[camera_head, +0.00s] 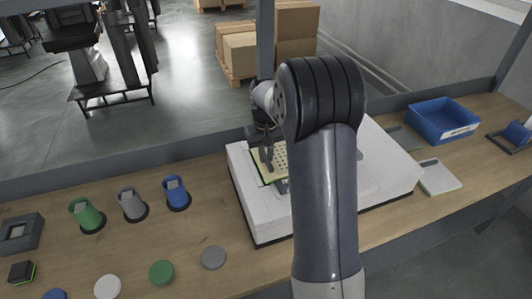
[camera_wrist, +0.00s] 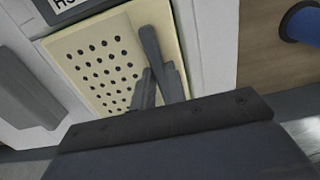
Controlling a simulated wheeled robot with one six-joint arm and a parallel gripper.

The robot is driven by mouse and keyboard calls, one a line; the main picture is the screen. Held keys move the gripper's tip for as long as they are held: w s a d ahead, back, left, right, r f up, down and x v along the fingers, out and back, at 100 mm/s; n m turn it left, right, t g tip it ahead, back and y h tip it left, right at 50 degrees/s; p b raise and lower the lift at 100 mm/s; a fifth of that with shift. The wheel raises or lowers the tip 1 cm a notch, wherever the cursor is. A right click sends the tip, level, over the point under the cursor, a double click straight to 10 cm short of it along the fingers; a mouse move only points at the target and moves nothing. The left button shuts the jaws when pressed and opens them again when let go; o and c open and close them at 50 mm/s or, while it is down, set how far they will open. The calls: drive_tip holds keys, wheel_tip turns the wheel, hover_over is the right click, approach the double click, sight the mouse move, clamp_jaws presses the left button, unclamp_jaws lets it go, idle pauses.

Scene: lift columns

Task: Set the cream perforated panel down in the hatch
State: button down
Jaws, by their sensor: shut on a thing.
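The cream perforated panel (camera_head: 280,157) is at the left part of the white housing's top (camera_head: 247,205) in the head view, partly hidden by my arm. It also fills the upper left of the wrist view (camera_wrist: 92,62), with rows of dark holes. My gripper (camera_head: 268,165) is over the panel, and its dark fingers also show in the wrist view (camera_wrist: 155,85), shut on the panel. The hatch opening is mostly hidden under the panel, and I cannot tell whether the panel is inside it or just above.
A blue bin (camera_head: 443,120) and a pale block (camera_head: 438,177) are at the right of the wooden bench. Green (camera_head: 86,215), grey (camera_head: 132,205) and blue (camera_head: 176,193) cups stand left of the housing, with several round discs in front.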

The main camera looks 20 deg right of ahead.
idle(0.3)
drive_tip(key=c, duration=1.4)
unclamp_jaws()
drive_tip(key=shift+o, duration=0.2)
drive_tip(key=shift+r+p, duration=2.75)
drive_tip(key=shift+r, duration=0.75)
drive_tip(key=shift+f, duration=0.1)
wheel_tip(320, 180, down, 7)
drive_tip(key=b, duration=0.5)
drive_tip(key=shift+b, duration=0.3)
